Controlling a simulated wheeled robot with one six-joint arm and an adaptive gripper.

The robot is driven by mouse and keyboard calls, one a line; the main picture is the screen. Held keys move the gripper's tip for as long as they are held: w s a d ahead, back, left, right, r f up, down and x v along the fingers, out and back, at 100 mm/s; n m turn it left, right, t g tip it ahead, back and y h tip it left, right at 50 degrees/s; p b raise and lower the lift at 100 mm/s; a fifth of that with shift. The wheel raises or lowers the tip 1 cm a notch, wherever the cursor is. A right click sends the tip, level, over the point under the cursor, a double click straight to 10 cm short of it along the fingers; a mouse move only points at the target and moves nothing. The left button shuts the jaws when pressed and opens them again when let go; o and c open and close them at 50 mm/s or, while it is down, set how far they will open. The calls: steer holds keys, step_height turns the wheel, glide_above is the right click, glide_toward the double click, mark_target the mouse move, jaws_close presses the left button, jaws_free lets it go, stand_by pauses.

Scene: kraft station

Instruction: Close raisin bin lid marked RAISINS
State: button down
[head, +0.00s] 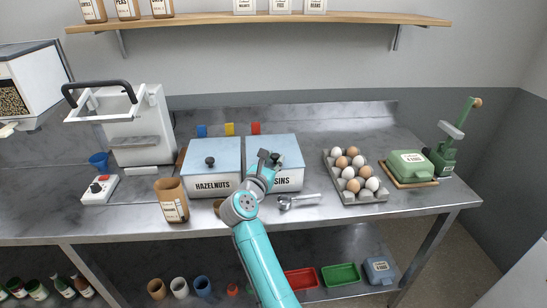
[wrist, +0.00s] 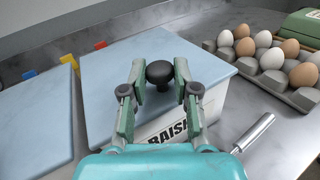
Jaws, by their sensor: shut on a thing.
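The raisin bin (head: 290,182) is a white box on the counter, its label partly hidden by my arm and reading "SINS" in the head view. Its pale blue lid (wrist: 105,85) lies over the bin top; I cannot tell whether it sits fully flush. The lid has a round black knob (wrist: 159,71). My gripper (wrist: 160,76) is over the lid, with one finger on each side of the knob, shut on it. In the head view my gripper (head: 267,160) hides part of the lid and label.
The hazelnut bin (head: 215,185) with its blue lid stands close on the left. A metal scoop (head: 300,201) lies in front of the raisin bin. An egg tray (head: 372,197) stands to the right. Small coloured blocks (head: 229,129) are behind the bins. A wooden shelf (head: 340,19) runs above.

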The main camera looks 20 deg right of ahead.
steer(key=shift+f, duration=0.45)
steer(key=c, duration=0.9)
jaws_free()
steer(key=shift+o, duration=0.2)
steer(key=shift+r, duration=0.1)
steer(key=shift+s+a, duration=0.3)
steer(key=shift+a, duration=0.05)
steer(key=v, duration=1.1)
steer(key=shift+s, duration=0.1)
